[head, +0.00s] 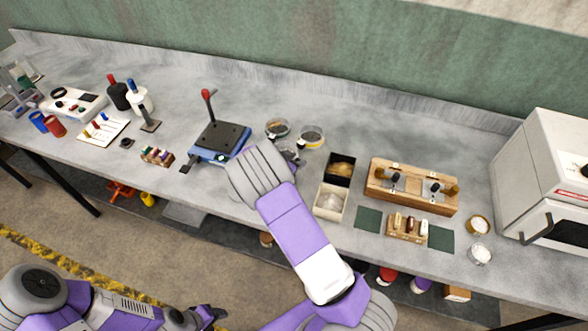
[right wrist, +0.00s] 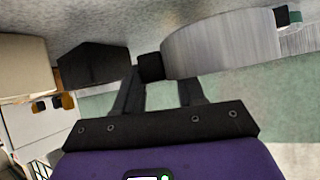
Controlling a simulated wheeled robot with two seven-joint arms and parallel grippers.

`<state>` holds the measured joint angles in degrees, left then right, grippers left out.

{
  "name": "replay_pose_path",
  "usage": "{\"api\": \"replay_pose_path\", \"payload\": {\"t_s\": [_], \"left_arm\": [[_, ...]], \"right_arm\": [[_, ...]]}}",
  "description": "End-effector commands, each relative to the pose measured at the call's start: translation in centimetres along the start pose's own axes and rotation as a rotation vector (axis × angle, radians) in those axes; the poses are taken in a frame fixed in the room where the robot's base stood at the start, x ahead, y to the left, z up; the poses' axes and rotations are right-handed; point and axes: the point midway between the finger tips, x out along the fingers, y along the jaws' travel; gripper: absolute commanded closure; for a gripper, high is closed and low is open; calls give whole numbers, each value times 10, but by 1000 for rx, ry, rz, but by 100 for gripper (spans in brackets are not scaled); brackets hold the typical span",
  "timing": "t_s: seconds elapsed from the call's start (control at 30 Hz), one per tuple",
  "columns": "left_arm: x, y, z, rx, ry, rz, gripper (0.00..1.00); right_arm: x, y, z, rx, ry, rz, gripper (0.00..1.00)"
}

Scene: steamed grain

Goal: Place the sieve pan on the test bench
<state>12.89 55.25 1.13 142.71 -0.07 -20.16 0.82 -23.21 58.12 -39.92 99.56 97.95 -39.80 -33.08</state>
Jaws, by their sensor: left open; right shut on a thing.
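In the right wrist view the sieve pan (right wrist: 225,45) is a round, grey metal pan with a short black handle piece at its side. My right gripper (right wrist: 158,88) is shut on that piece, its fingers either side of it. In the head view my right arm hides this gripper and most of the pan; a small part of a round dish, probably the pan, shows beside the wrist (head: 291,147). Whether the pan touches the test bench (head: 340,110) is not clear. My left gripper (head: 208,317) is open and empty, low in front of the bench.
Two round dishes (head: 277,127) (head: 312,136) stand just behind my right wrist. A blue press with a red-knobbed lever (head: 218,140) is to the left.

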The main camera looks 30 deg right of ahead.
Motion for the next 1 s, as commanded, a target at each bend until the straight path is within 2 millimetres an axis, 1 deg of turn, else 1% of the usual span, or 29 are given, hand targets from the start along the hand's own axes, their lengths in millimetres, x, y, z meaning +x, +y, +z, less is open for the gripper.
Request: {"api": "replay_pose_path", "payload": {"t_s": [0.13,0.3,0.67,0.7,0.83,1.0], "left_arm": [[3,-1,0,0,0,0,48],[8,-3,0,0,0,0,48],[9,-3,0,0,0,0,48],[8,-3,0,0,0,0,48],[8,-3,0,0,0,0,48],[8,-3,0,0,0,0,48]], "right_arm": [[8,1,10,-1,1,0,100],[21,2,31,-2,1,0,100],[23,2,34,1,0,0,100],[23,2,34,1,-1,-1,55],[22,2,34,1,-1,-1,35],[22,2,33,1,-1,0,34]]}}
